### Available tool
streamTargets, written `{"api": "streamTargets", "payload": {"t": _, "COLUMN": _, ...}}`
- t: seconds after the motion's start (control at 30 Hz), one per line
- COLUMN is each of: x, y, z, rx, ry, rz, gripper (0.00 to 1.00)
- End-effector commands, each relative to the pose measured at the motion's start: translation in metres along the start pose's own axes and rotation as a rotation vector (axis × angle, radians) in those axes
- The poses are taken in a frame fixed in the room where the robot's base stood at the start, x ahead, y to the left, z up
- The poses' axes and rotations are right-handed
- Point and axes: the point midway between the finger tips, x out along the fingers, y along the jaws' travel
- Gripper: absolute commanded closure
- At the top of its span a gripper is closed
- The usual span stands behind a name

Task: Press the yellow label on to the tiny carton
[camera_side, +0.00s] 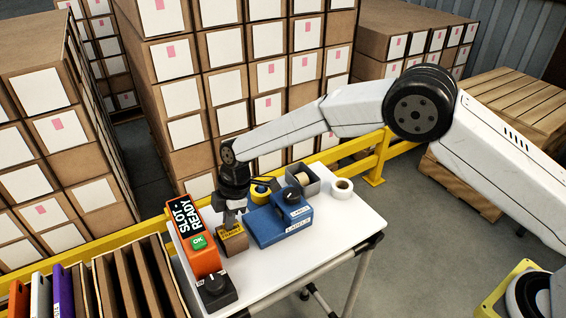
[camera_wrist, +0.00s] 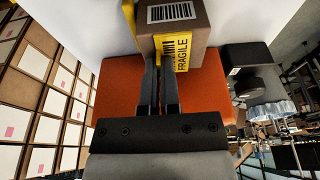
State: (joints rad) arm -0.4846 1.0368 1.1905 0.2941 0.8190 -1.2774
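The tiny brown carton (camera_side: 234,245) stands on the white table, tilted in the side view. In the wrist view the carton (camera_wrist: 207,22) fills the top middle, with a white barcode sticker on one face. The yellow FRAGILE label (camera_wrist: 183,52) lies against the carton's face nearest my fingers; it also shows in the side view (camera_side: 230,233). My gripper (camera_wrist: 161,58) has its two dark fingers close together, with their tips at the label's barcode end. They look shut, with nothing clearly held between them. Whether the tips touch the label is unclear. In the side view my gripper (camera_side: 231,218) is directly above the carton.
An orange device (camera_side: 204,258) with a "SLOT READY" screen (camera_side: 187,217) and green OK button stands left of the carton. A blue label dispenser (camera_side: 283,222) is close on the right. The table's right part is clear.

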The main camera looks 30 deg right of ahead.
Motion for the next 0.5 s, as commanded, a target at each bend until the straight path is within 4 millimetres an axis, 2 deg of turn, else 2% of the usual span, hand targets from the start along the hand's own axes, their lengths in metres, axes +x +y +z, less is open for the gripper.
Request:
{"api": "streamTargets", "payload": {"t": 0.03, "x": 0.0013, "y": -0.0006, "z": 0.0007, "rx": 0.0, "ry": -0.001, "rz": -0.002, "gripper": 0.91}}
{"api": "streamTargets", "payload": {"t": 0.13, "x": 0.0014, "y": -0.0008, "z": 0.0007, "rx": 0.0, "ry": -0.002, "rz": -0.003, "gripper": 0.6}}
{"api": "streamTargets", "payload": {"t": 0.17, "x": 0.0014, "y": -0.0009, "z": 0.0007, "rx": 0.0, "ry": -0.002, "rz": -0.003, "gripper": 0.56}}
{"api": "streamTargets", "payload": {"t": 0.5, "x": -0.0004, "y": -0.0011, "z": 0.0007, "rx": 0.0, "ry": -0.002, "rz": -0.004, "gripper": 0.56}}
